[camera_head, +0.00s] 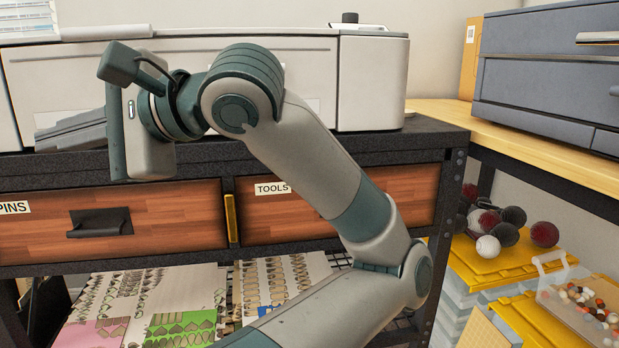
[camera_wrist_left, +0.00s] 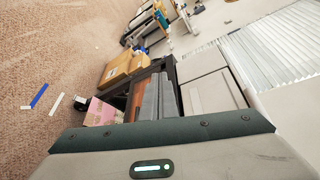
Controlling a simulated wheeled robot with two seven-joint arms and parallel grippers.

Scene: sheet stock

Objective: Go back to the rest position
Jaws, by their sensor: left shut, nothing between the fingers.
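My left gripper (camera_head: 40,138) is raised in front of the large white machine on the dark bench, at the left of the head view. Its fingers point left and are shut with nothing between them. My left arm bends across the middle of the picture and hides part of the machine and the drawers. In the left wrist view the closed grey fingers (camera_wrist_left: 158,82) show at the middle, above the wrist housing. My right gripper is in neither view.
The white machine (camera_head: 310,75) stands on a dark bench with wooden drawers labelled PINS (camera_head: 170,215) and TOOLS (camera_head: 405,195). Patterned sheets (camera_head: 150,300) lie on a shelf below. A grey drawer unit (camera_head: 545,85) and yellow-lidded bins (camera_head: 500,262) are at right. Carpet (camera_wrist_left: 50,60) shows in the wrist view.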

